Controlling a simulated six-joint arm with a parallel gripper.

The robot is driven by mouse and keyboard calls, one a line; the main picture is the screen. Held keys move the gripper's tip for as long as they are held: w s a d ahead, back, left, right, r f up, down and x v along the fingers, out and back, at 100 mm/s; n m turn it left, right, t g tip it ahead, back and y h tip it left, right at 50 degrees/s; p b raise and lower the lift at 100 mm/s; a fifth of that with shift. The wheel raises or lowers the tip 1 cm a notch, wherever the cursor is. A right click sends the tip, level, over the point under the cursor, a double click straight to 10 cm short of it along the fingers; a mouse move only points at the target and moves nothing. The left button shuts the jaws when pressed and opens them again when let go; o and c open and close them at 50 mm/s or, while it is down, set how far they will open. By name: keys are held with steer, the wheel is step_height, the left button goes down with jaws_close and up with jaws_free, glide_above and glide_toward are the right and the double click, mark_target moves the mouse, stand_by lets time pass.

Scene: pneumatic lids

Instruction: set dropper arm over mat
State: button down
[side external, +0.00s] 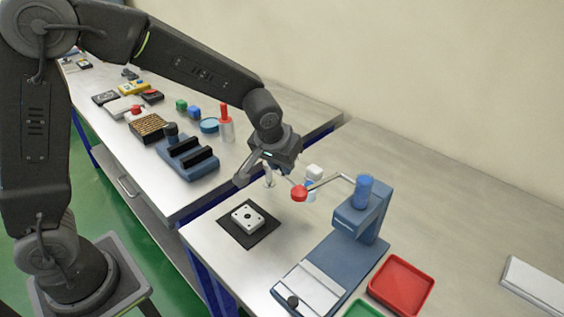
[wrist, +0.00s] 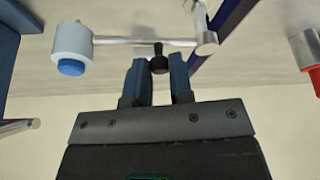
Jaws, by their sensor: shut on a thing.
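The dropper arm is a thin jointed metal arm (side external: 328,181) on a blue stand (side external: 350,222), with a red knob (side external: 299,193) along it. In the wrist view my gripper (wrist: 158,72) is shut on a small black knob (wrist: 158,58) beside a metal bar (wrist: 125,41). A pale cylinder with a blue end (wrist: 72,45) is at the bar's left and a metal joint (wrist: 206,43) at its right. The black mat (side external: 264,237) lies on the near table, with a pale square plate (side external: 248,216) on it. My gripper is above and behind the mat; its fingertips are unclear in the side view.
A red tray (side external: 402,284) is right of the stand's base, with a green tray (side external: 365,309) partly cut off. A blue holder with black bars (side external: 185,155) and a red-topped cylinder (side external: 226,125) stand on the far table. The table right of the stand is largely clear.

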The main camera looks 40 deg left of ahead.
steer(key=shift+s, duration=0.1)
stand_by(0.4)
steer(key=m, duration=0.1)
steer(key=s+m+h, duration=0.1)
steer(key=m, duration=0.1)
steer(key=shift+s+a, duration=0.25)
steer(key=shift+a, duration=0.05)
steer(key=shift+s+a+m+g+h, duration=0.15)
steer(key=shift+s+a+m+h, duration=0.35)
steer(key=shift+m, duration=1)
steer(key=shift+s+a+m+g+h, duration=0.2)
steer(key=shift+s+a+m+h, duration=0.35)
steer(key=shift+m, duration=0.95)
steer(key=shift+s+a+m+g+h, duration=0.15)
steer(key=shift+s+a+m+h, duration=0.35)
steer(key=shift+m, duration=1)
steer(key=shift+w, duration=0.2)
steer(key=c, duration=1)
jaws_free()
steer(key=shift+h, duration=0.25)
